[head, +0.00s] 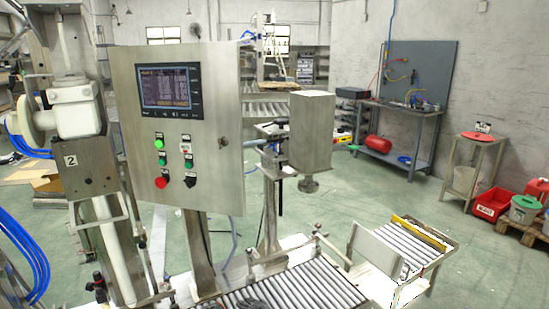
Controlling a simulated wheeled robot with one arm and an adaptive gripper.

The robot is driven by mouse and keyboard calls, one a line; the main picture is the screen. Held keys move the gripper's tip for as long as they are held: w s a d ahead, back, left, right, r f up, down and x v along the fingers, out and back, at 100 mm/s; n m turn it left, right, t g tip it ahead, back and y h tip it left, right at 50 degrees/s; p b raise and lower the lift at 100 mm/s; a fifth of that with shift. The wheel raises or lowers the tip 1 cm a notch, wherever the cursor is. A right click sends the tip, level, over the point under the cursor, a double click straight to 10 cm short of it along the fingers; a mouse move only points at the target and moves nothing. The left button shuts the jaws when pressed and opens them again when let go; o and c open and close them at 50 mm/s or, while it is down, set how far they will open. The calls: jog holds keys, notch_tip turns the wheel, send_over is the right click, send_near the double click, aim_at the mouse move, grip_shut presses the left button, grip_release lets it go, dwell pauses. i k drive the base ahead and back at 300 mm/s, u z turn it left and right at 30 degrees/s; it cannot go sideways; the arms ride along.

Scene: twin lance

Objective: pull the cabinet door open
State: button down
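The grey metal control cabinet stands left of centre in the head view, on a post. Its front door (215,100) faces me and looks shut, flush with the box. The door carries a lit screen (168,90), several buttons and switches below it, and a small round lock (223,141) near its right edge. No handle that sticks out is clear to me. I do not see my gripper in this view, so its place relative to the door is hidden.
A filling machine (85,165) marked 2, with blue hoses, stands close left of the cabinet. A roller conveyor (290,285) runs below. A steel box (312,130) hangs to the right. A small dark thing at the bottom edge is unclear. Green floor (400,195) is open at right.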

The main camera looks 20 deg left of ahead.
aim_at(217, 176)
jog(key=i, duration=0.8)
jog(key=u, duration=2.35)
